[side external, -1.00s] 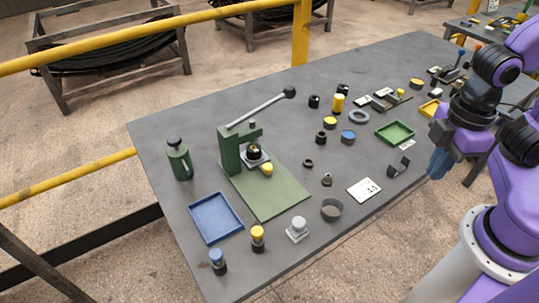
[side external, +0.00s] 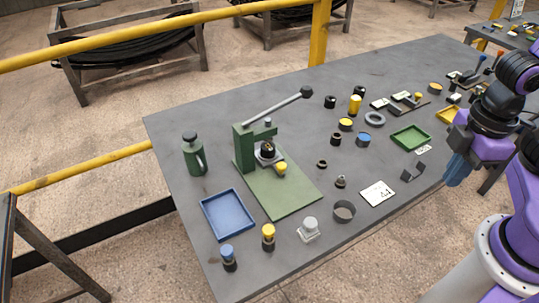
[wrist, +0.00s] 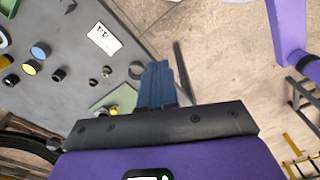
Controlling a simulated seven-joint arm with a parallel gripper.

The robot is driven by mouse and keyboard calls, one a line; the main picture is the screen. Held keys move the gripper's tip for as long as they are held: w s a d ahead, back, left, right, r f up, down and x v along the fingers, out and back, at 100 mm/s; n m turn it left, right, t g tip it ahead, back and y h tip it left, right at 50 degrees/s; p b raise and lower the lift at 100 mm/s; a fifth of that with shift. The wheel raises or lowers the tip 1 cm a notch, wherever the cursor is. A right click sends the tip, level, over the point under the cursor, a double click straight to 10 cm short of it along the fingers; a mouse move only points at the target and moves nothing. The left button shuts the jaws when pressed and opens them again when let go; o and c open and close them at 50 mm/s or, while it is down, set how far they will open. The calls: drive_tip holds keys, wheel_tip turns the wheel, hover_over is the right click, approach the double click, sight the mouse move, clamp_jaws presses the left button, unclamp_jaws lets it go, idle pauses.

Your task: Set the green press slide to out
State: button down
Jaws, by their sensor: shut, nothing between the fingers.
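The green press (side external: 243,150) stands upright on its flat green base plate (side external: 290,196), left of centre on the table in the side view. Its grey lever (side external: 275,108) slants up to the right and ends in a black knob. Low at the front of the press is a grey slide (side external: 266,160) with a yellow knob (side external: 281,168) at its front; a dark round part sits over the slide. I cannot tell the slide's exact position. My gripper (side external: 455,173), with blue fingers, is shut and empty beyond the table's right front edge, well away from the press. Its fingers (wrist: 156,84) also show in the wrist view.
Cards, rings, caps and a green tray (side external: 428,146) lie to the right. The table's back left is clear.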

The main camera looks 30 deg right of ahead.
drive_tip(key=c, duration=1.4)
unclamp_jaws()
drive_tip(key=shift+c, duration=0.2)
drive_tip(key=o, duration=0.5)
drive_tip(key=shift+w+a, duration=0.2)
drive_tip(key=shift+w, duration=0.05)
drive_tip(key=shift+o, duration=0.7)
drive_tip(key=w+a+r+m, duration=0.1)
drive_tip(key=w+a+m, duration=0.4)
drive_tip(key=w, duration=0.2)
drive_tip(key=shift+w+a, duration=0.2)
drive_tip(key=m, duration=1.7)
hover_over(281, 165)
wheel_tip(281, 165, down, 5)
wheel_tip(281, 165, down, 17)
drive_tip(key=shift+r, duration=0.1)
